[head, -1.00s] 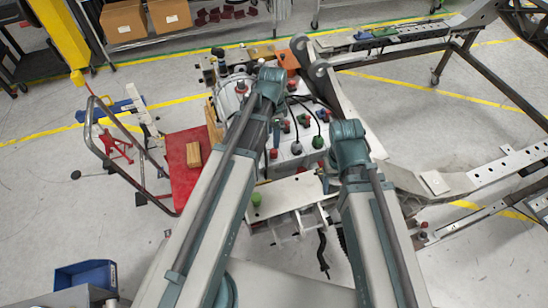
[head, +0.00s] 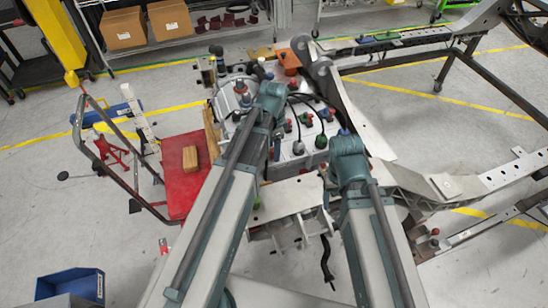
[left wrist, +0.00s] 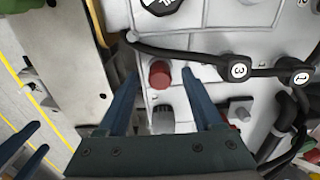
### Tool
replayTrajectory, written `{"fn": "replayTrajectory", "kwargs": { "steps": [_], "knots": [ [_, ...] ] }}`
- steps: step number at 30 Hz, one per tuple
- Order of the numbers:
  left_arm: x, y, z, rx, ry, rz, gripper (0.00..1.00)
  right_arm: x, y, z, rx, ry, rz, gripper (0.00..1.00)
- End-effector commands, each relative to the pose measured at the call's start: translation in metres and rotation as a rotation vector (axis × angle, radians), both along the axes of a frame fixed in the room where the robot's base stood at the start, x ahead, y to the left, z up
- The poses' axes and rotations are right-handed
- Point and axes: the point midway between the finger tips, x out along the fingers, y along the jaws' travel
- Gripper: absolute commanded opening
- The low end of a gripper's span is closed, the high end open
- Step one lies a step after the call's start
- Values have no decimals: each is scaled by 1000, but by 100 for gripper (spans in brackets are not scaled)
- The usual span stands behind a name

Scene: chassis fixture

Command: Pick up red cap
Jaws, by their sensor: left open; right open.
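A red cap (left wrist: 160,73) stands on a light grey housing, seen from above in the left wrist view. My left gripper (left wrist: 160,78) is open, with one finger on each side of the cap; a gap shows on both sides. In the head view my left arm hides much of the left gripper (head: 277,138). Several red caps show on the housing (head: 290,165) there, and I cannot tell which is the one between the fingers. My right gripper (head: 326,188) is mostly hidden behind its arm; two parted fingers at the lower left of the left wrist view appear to be its own.
Black cables with numbered caps (left wrist: 239,71) run close to the right finger. A white plate (left wrist: 60,60) lies left of the housing. A red cart (head: 185,180) with a wooden block (head: 190,158) stands at left. The metal chassis frame (head: 440,185) extends right. A blue bin (head: 72,285) is at lower left.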

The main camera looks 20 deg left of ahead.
Motion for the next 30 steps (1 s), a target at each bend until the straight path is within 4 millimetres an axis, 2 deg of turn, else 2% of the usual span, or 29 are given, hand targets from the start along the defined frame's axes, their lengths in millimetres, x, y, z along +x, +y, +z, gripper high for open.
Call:
{"fn": "replayTrajectory", "kwargs": {
  "steps": [1, 3, 11, 22, 30],
  "knots": [
    [0, 0, -11, 0, 0, 0, 68, 0, 0, -11, 0, 0, 0, 68],
    [0, 0, -14, 0, 0, 0, 68, 0, 0, -14, 0, 0, 0, 68],
    [0, 0, -12, 0, 0, 0, 66, 0, 0, -12, 0, 0, 0, 68],
    [0, 0, -12, 0, 0, 0, 0, 0, 0, -12, 0, 0, 0, 68],
    [0, 0, -12, 0, 0, 0, 0, 0, 0, -12, 0, 0, 0, 68]
  ]
}}
